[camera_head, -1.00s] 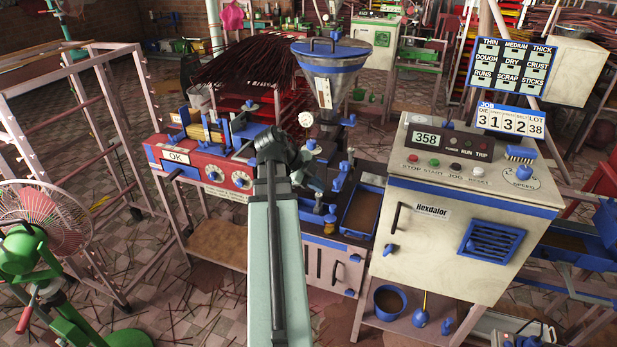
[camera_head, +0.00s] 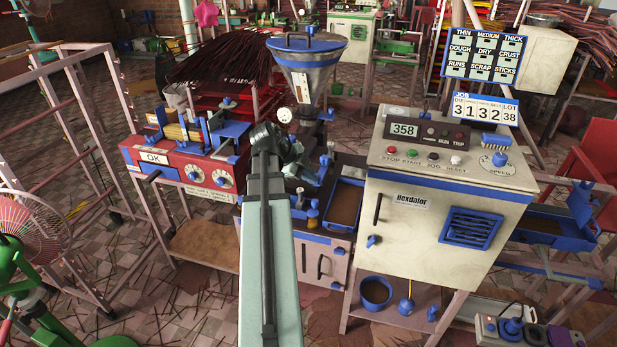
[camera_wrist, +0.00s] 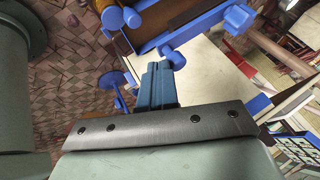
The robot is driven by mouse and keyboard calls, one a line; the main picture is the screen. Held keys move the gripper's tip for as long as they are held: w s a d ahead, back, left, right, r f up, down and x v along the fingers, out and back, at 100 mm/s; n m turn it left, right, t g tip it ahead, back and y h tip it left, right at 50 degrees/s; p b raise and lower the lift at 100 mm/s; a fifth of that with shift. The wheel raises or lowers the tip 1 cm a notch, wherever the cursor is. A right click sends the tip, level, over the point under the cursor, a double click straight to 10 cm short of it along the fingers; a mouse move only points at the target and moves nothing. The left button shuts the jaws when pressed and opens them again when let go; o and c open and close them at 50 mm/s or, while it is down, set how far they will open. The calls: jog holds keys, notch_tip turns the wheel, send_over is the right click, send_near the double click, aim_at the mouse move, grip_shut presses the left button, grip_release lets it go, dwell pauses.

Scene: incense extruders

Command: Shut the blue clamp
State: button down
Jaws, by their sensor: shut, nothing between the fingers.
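My gripper (camera_wrist: 158,72) is shut and empty, its blue-grey fingers together at the middle of the wrist view. In the head view it is mostly hidden behind my arm, near the extruder under the steel hopper (camera_head: 306,82). A blue lever-like part (camera_head: 325,168) stands on that extruder, just right of my arm's end. I cannot tell for sure which blue part is the clamp, or how far open it is. The wrist view shows blue knobs (camera_wrist: 240,18) and a blue bar (camera_wrist: 195,28) beyond the fingertips; I see no clear grip on them.
A blue-rimmed tray (camera_head: 361,203) lies right of the extruder, beside the cream control cabinet (camera_head: 410,240). The red machine marked OK (camera_head: 185,172) stands left. A pink frame (camera_head: 65,130) and a fan (camera_head: 35,225) are at the far left. The tiled floor left of centre has free room.

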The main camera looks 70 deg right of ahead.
aim_at(323, 177)
jog(key=d, duration=0.4)
jog(key=shift+d, duration=0.15)
jog(key=w+a+r, duration=0.6)
jog(key=a+r, duration=0.2)
dwell(0.6)
jog(key=shift+n, duration=0.3)
